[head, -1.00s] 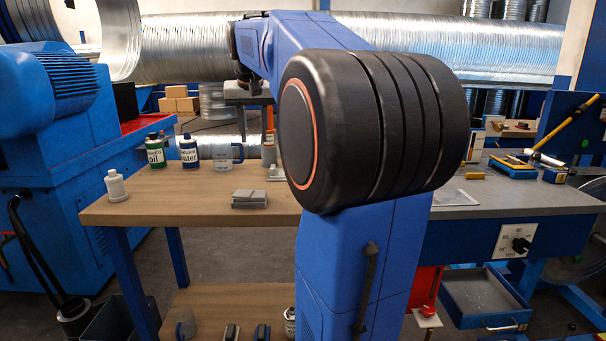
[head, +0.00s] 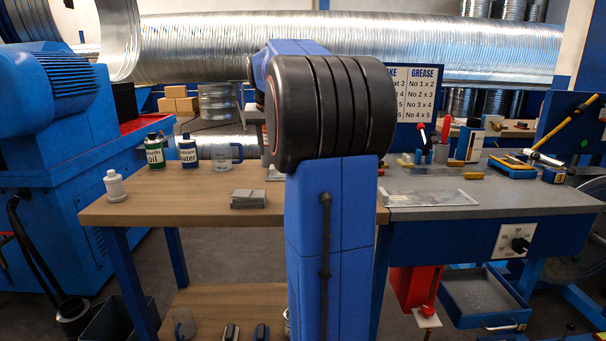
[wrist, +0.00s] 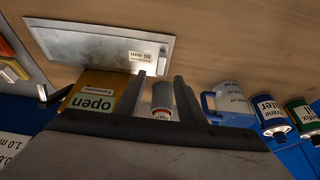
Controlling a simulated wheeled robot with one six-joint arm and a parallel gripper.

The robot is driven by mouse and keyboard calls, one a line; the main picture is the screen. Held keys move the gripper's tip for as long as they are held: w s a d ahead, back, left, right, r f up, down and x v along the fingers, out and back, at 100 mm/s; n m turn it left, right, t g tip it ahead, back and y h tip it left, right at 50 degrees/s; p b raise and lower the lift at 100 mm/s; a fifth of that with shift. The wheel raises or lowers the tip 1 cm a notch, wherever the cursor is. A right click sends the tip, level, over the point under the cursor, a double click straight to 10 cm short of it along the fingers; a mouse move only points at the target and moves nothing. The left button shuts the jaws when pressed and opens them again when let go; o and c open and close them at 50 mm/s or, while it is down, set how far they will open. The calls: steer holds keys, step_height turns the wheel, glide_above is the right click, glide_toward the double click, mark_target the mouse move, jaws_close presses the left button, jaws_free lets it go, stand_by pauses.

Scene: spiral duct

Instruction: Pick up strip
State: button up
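A flat metal strip (wrist: 100,45) with a small white label lies on the wooden bench top in the wrist view. In the head view a pale edge (head: 275,173), probably of it, shows beside my arm, which hides the rest. My gripper (wrist: 160,95) is open in the wrist view, its two grey fingers apart. The strip lies beyond the fingertips, up and left of them, not between them. A white and red cylinder shows in the gap, seemingly behind the fingers. In the head view my arm hides most of the gripper.
A yellow box marked "open" (wrist: 95,92) is close to the left finger. A clear mug (wrist: 228,103) and bottles stand right. A grey stack (head: 249,199) lies on the wooden bench. Another flat sheet (head: 430,197) lies on the grey bench.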

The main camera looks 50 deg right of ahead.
steer(key=shift+x, duration=3.5)
steer(key=shift+a, duration=0.1)
jaws_close()
